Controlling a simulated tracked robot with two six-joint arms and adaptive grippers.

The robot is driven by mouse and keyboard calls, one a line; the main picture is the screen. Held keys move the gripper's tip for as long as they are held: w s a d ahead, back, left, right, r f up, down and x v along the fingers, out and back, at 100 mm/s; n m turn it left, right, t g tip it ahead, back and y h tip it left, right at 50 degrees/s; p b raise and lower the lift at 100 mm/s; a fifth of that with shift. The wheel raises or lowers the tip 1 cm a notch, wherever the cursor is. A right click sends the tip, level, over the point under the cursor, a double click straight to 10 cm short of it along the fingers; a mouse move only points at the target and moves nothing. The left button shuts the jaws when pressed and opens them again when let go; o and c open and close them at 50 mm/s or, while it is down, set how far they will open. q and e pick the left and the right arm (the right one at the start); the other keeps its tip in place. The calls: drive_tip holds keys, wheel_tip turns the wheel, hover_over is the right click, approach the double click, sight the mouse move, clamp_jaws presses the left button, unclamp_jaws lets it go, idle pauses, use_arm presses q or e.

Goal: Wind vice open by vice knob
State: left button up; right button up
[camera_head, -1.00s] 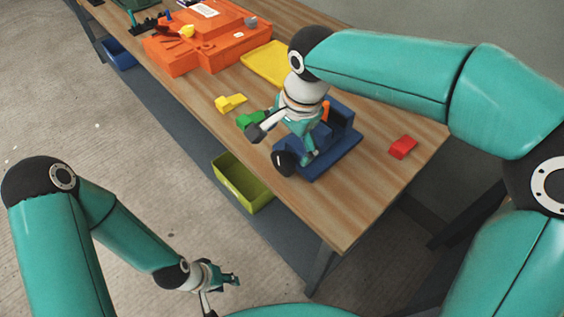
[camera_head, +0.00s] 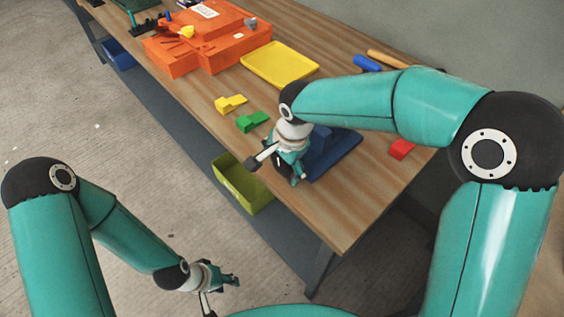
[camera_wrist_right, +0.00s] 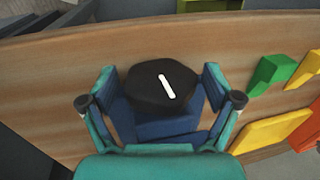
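The blue vice (camera_head: 337,150) stands near the front edge of the wooden bench, partly hidden by my right gripper (camera_head: 294,172) and wrist. In the right wrist view, the dark vice knob (camera_wrist_right: 150,88) has a slanted white mark and lies in front of the blue vice body (camera_wrist_right: 165,126). The two teal fingers of my right gripper (camera_wrist_right: 160,84) are open on either side of the knob, with narrow gaps showing. My left gripper (camera_head: 218,277) hangs low over the floor, away from the bench; its opening is too small to judge.
Green (camera_head: 252,121) and yellow (camera_head: 231,104) blocks lie left of the vice, a red block (camera_head: 401,148) right of it. A yellow tray (camera_head: 281,64) and orange moulds (camera_head: 210,45) stand further back. A yellow-green bin (camera_head: 240,186) sits below the bench edge.

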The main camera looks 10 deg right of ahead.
drive_tip(key=c, duration=0.9)
drive_tip(key=shift+r+g+p, duration=0.15)
drive_tip(key=shift+g+p, duration=0.15)
drive_tip(key=shift+p, duration=0.45)
drive_tip(key=g+h+p, duration=0.2)
drive_tip(key=g+p, duration=0.1)
drive_tip(key=p, duration=0.3)
drive_tip(key=shift+w+a+r+h, duration=0.1)
drive_tip(key=shift+h, duration=0.2)
drive_tip(key=shift+f+g+h+p, duration=0.2)
drive_tip(key=shift+g+h+p, duration=0.5)
drive_tip(key=shift+g+p, duration=0.4)
drive_tip(key=o, duration=1.2)
